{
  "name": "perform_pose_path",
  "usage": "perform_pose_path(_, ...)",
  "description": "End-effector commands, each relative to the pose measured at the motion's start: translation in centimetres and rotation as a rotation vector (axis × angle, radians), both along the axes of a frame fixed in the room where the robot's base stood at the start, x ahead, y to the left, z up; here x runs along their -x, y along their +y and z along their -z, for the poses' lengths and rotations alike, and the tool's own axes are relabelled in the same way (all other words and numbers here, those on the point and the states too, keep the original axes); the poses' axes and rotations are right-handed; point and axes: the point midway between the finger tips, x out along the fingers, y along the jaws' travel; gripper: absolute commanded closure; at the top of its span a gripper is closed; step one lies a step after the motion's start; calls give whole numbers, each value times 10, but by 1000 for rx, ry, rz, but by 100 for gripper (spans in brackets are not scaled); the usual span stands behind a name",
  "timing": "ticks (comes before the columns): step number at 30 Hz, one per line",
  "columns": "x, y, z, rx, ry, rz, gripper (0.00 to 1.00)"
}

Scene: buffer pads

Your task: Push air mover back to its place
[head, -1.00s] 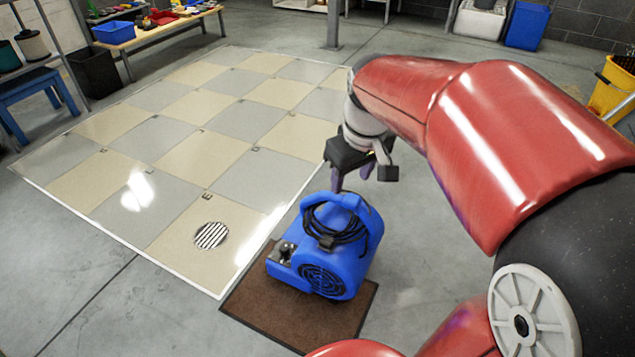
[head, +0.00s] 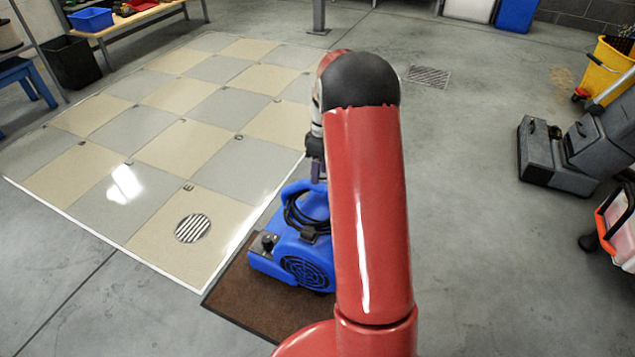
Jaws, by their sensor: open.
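The blue air mover (head: 290,250) stands on a brown mat (head: 240,298) beside the tiled floor area. It has a round side grille, a top handle and a coiled black cord. My red arm hides its right part and the mat's right side. My gripper (head: 317,172) is just above and behind the air mover's handle, mostly hidden by my arm. The small visible part of it points down. I cannot tell whether it touches the air mover. Nothing is seen held in it.
The checkered tiles (head: 160,145), with a round drain grate (head: 192,228), lie to the left and are clear. Grey floor is free to the right, up to a grey machine (head: 560,160), a yellow bucket (head: 610,70) and a red-and-white box (head: 618,225). A post (head: 318,15) stands behind.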

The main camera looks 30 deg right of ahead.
Motion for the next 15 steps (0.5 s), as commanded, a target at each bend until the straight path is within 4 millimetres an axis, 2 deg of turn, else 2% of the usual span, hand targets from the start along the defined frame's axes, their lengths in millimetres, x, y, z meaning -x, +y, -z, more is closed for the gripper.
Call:
perform_pose_path(1,2,2,11,-1,5,-1,51)
perform_pose_path(6,5,5,32,0,3,0,51)
perform_pose_path(15,6,7,43,2,0,1,51)
